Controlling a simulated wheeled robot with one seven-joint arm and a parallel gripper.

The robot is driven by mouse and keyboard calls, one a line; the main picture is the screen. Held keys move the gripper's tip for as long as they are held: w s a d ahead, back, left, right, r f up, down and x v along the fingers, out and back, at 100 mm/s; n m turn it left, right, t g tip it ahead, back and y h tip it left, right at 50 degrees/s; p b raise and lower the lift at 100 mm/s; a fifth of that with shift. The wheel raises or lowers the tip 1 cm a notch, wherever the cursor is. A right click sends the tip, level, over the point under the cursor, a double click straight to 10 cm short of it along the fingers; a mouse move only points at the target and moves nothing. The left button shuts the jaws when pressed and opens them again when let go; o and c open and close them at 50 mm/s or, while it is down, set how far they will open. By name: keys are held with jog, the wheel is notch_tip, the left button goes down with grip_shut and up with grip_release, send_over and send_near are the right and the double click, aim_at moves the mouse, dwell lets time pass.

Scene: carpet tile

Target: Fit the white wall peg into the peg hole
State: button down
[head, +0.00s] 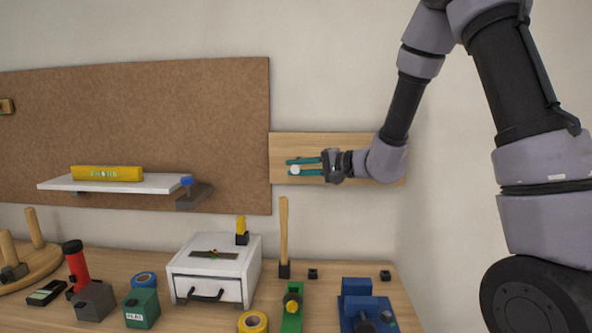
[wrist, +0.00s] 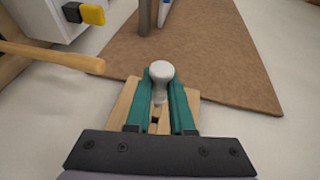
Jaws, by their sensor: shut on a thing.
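The white wall peg (wrist: 161,72) is between the teal fingers of my gripper (wrist: 161,88), its rounded head showing at the fingertips in the wrist view. In the head view my gripper (head: 292,167) is in front of the left part of the wooden wall board (head: 340,142), with the white peg (head: 295,170) between its fingers. The board (wrist: 122,108) also shows behind the fingers in the wrist view. A small dark spot (wrist: 153,120) between the fingers may be the peg hole. I cannot tell whether the peg touches the board.
Below, the workbench (head: 345,272) carries a white drawer box (head: 214,262), an upright wooden handle (head: 284,230) and several tools. Wall right of the board is bare.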

jog(key=shift+w+d, duration=0.15)
jog(key=shift+w, duration=2.05)
jog(key=shift+w, duration=1.65)
jog(key=c, duration=0.7)
grip_release()
jog(key=shift+d, duration=0.1)
jog(key=v, duration=1)
jog(key=shift+s+d, duration=0.2)
jog(key=shift+d, duration=0.15)
